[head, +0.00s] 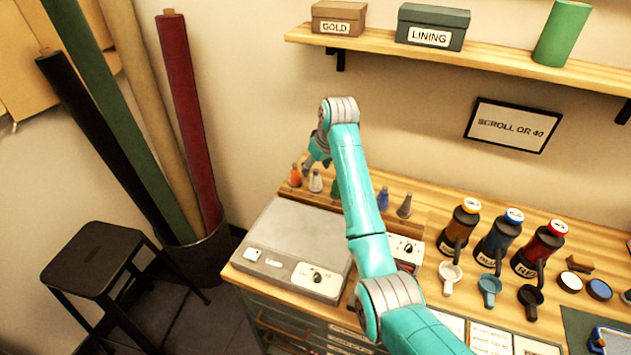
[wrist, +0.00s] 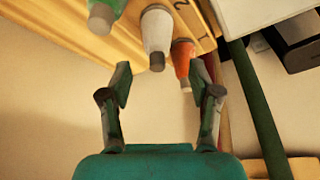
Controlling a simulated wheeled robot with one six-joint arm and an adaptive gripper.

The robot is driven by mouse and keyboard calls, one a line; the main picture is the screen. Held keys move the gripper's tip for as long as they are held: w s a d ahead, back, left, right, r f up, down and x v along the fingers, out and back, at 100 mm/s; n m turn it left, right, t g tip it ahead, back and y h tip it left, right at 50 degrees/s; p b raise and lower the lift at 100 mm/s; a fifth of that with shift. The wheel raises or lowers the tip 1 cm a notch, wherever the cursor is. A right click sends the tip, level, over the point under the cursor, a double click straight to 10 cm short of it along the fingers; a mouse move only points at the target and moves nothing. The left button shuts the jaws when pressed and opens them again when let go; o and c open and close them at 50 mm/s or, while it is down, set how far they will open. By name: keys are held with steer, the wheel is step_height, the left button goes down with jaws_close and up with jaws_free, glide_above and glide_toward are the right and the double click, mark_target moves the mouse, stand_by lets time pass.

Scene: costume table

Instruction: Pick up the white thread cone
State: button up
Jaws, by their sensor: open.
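The white thread cone (head: 315,182) stands on a wooden ledge against the wall, between an orange cone (head: 295,176) and a green cone (head: 336,190). In the wrist view the white cone (wrist: 157,32) is at the top middle, just beyond the fingertips. My gripper (head: 313,162) is above and close to it, with fingers apart and nothing between them. In the wrist view my gripper (wrist: 163,88) is open, with the cone's narrow tip pointing toward the gap. The orange cone (wrist: 183,58) and green cone (wrist: 104,14) flank it. My arm hides part of the row.
A blue cone (head: 383,199) and a grey cone (head: 405,206) stand farther right. A grey flat device (head: 295,245) lies in front of the ledge. A shelf (head: 480,62) with boxes hangs above. Tall fabric rolls (head: 190,120) stand at the left.

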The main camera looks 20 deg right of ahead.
mark_target(314, 175)
steer(key=shift+x, duration=2.7)
steer(key=shift+d, duration=0.1)
jaws_close()
